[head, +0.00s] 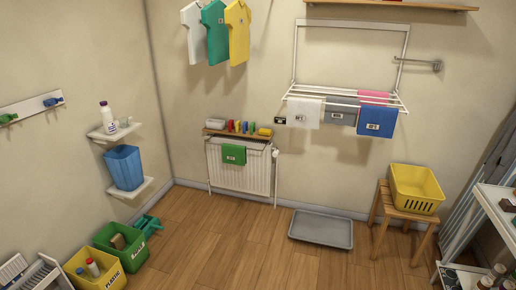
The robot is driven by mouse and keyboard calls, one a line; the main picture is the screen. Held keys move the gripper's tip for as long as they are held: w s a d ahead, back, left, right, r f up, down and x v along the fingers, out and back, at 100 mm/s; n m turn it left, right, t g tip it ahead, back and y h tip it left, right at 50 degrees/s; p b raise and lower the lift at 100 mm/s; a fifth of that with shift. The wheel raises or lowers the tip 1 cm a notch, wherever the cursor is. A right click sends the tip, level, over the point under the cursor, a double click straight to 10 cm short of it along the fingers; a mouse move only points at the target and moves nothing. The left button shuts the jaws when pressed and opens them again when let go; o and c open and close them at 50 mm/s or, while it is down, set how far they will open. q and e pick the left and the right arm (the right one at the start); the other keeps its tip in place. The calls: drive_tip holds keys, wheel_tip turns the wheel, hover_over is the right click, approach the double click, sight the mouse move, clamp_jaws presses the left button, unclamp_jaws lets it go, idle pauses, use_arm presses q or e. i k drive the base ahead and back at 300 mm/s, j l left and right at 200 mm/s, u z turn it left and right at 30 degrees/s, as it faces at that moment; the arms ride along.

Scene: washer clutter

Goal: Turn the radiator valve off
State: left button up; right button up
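A white radiator (240,176) is fixed low on the back wall, near the room's left corner. A green cloth (233,154) with a label hangs over its top. A small white radiator valve (275,153) stands at the radiator's upper right end, with a thin pipe running down from it to the floor. The valve is too small to tell its setting. Neither of my grippers shows in the head view.
A wooden shelf (238,133) with several small items sits above the radiator. A grey tray (321,229) lies on the floor to its right. A wooden stool (403,214) bears a yellow basket (416,188). Bins (121,245) stand at left. The middle floor is clear.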

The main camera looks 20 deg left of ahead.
sight(275, 153)
drive_tip(key=i+u, duration=0.25)
drive_tip(key=i, duration=0.5)
drive_tip(key=i+l+u, duration=0.2)
drive_tip(key=i, duration=0.55)
drive_tip(key=i+z, duration=0.25)
drive_tip(key=i, duration=0.35)
